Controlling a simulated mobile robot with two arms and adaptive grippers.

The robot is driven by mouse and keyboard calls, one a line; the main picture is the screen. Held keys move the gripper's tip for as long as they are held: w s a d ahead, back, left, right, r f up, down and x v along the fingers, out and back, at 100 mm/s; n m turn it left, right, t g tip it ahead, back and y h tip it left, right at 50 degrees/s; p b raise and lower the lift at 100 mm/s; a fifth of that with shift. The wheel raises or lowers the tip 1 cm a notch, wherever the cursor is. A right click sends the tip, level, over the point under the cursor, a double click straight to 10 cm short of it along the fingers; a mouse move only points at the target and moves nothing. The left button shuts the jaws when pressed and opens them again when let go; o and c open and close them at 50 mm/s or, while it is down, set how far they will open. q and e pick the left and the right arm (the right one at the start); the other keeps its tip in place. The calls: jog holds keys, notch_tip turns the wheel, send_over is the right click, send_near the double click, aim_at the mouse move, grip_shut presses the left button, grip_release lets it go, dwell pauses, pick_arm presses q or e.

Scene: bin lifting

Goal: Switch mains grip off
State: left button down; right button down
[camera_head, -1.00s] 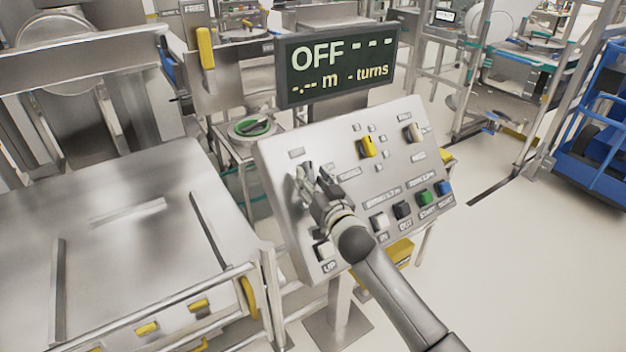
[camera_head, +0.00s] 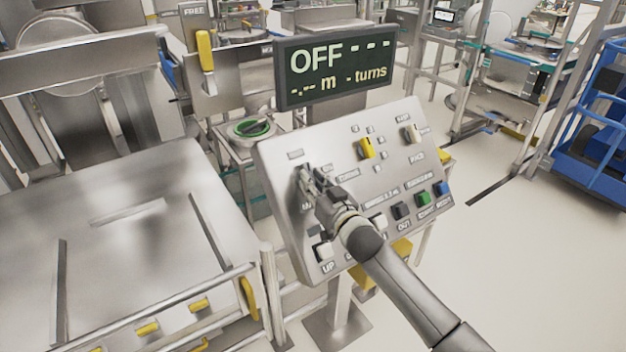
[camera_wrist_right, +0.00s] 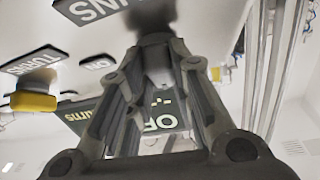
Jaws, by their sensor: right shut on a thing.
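The mains grip (camera_head: 302,172) is at the left of the slanted grey control panel (camera_head: 285,235), mostly hidden by my right gripper. My right gripper (camera_head: 311,180) is at the panel, its fingers closed together on the grip. In the right wrist view the fingers (camera_wrist_right: 157,48) converge on a dark, blurred piece (camera_wrist_right: 152,18) at the panel face. The grip's exact angle is hard to make out. The display (camera_head: 336,68) above the panel reads OFF with dashes. My left gripper is not in view.
A yellow knob (camera_head: 366,148) and a pale knob (camera_head: 411,134) sit higher on the panel. Black (camera_head: 401,211), green (camera_head: 423,199) and blue (camera_head: 441,188) buttons are at lower right. A steel table (camera_head: 130,260) stands left; open floor lies right.

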jog(key=shift+w+r+n+y, duration=0.1)
jog(key=shift+r+n+y, duration=0.2)
jog(key=shift+n+y, duration=0.7)
jog(key=c, duration=1.5)
grip_release()
jog(key=shift+o, duration=1.1)
jog(key=shift+w+a+f+g+h, duration=0.1)
jog(key=shift+w+f+g+h, duration=0.05)
jog(key=shift+f+g+h, duration=0.15)
jog(key=v, duration=1.2)
